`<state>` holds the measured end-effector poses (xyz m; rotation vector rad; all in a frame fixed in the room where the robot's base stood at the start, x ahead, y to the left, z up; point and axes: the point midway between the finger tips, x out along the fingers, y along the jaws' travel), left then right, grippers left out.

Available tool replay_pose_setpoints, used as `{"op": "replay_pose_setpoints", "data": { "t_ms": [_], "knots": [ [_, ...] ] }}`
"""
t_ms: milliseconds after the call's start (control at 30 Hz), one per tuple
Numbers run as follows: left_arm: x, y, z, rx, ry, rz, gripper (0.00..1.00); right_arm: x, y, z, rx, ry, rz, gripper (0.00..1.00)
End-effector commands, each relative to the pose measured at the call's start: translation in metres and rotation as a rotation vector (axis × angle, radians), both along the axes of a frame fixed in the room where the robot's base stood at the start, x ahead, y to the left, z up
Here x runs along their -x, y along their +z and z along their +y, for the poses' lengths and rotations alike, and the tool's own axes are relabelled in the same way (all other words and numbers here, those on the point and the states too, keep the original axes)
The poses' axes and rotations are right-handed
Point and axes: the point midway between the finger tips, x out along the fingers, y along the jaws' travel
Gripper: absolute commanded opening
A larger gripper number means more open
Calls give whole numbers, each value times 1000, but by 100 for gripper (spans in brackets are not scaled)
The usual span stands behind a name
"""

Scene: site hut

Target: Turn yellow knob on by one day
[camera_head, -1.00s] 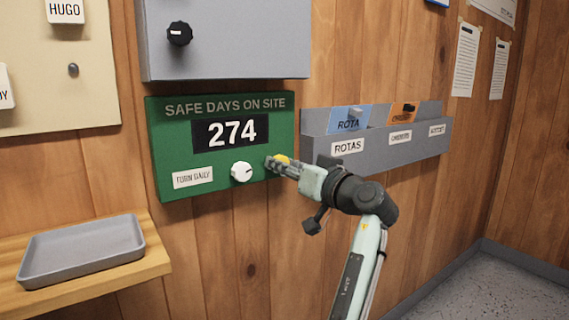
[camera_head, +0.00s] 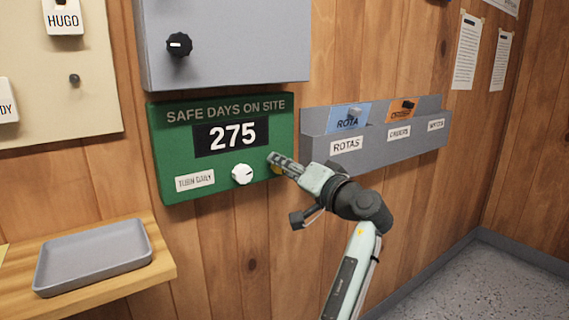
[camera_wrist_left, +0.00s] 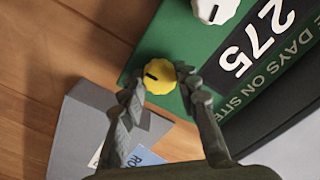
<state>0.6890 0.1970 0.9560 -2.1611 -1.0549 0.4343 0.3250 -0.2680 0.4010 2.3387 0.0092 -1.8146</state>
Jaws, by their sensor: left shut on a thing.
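The green counter board (camera_head: 170,150) on the wooden wall reads "SAFE DAYS ON SITE". Its display (camera_head: 232,135) shows 275. The yellow knob (camera_wrist_left: 160,70) is at the board's lower right; in the head view my gripper mostly hides it. In the wrist view it is round with a ridged edge and a dark pointer mark. My left gripper (camera_head: 276,163) is shut on the yellow knob, one finger on each side. A white knob (camera_head: 242,174) sits just left of it, apart from the fingers, beside a "TURN DAILY" label (camera_head: 195,180). My right gripper is out of view.
A grey cabinet (camera_head: 235,50) with a black knob (camera_head: 179,44) hangs just above the board. A grey wall rack (camera_head: 375,150) with folders stands close to the right. A grey tray (camera_head: 95,258) lies on a wooden shelf at lower left.

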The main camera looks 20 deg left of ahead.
Motion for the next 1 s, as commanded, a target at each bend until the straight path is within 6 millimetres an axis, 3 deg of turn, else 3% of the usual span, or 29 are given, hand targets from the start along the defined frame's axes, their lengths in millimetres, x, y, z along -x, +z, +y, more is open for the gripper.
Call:
{"op": "replay_pose_setpoints", "data": {
  "t_ms": [367, 400, 567, 867, 1000],
  "knots": [
    [0, -1, 0, -3, 1, 7, 2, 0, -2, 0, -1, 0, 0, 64],
    [0, -1, 0, -2, 1, 6, 34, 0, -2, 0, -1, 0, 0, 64],
    [0, -1, 0, -3, 0, 6, 52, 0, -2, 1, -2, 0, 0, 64],
    [1, 0, -1, -3, -1, 4, 52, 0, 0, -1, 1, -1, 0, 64],
    [9, -1, -12, -3, -2, 4, 52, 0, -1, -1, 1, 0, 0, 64]
  ]
}}
